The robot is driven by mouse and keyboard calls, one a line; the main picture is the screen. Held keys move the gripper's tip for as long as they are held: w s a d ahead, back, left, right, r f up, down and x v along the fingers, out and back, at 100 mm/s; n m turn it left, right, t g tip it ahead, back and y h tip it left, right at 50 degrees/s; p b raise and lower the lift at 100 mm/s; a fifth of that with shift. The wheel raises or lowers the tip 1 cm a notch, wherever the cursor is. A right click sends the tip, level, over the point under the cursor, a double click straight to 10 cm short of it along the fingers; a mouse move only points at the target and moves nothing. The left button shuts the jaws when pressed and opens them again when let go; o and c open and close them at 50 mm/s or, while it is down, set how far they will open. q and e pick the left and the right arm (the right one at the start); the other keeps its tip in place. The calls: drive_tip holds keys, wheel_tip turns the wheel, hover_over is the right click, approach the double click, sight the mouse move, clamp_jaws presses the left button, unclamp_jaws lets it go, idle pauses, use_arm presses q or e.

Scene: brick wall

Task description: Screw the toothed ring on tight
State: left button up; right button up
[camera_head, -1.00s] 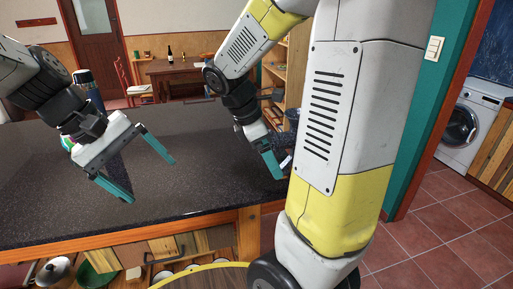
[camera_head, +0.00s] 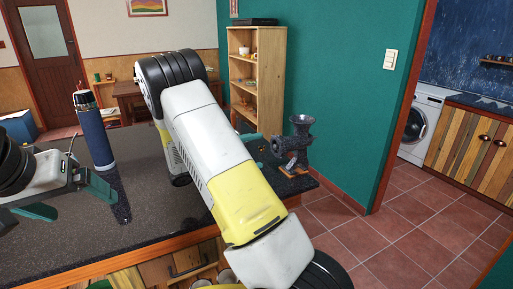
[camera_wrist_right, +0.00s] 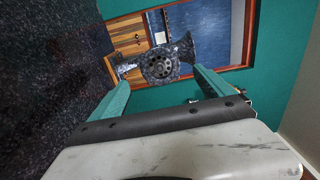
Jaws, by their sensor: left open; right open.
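A dark speckled meat grinder (camera_head: 295,140) stands upright at the right end of the counter, on a wooden foot. In the right wrist view its round front, with a perforated plate and the toothed ring (camera_wrist_right: 160,66) around it, faces the camera. I cannot tell how tight the ring sits. My right gripper (camera_wrist_right: 161,78) is open and empty, with the ring beyond and between its fingertips, apparently apart from them. In the head view my right arm hides most of that gripper. My left gripper (camera_head: 82,204) is open and empty above the counter at the left.
A blue flask (camera_head: 95,135) stands on the dark counter (camera_head: 150,215) near my left gripper. A wooden shelf (camera_head: 255,75) and a green wall are behind the grinder. The tiled floor to the right is clear.

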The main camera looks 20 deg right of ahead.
sight(274, 147)
drive_tip(key=shift+w+d, duration=0.2)
drive_tip(key=shift+d, duration=3.35)
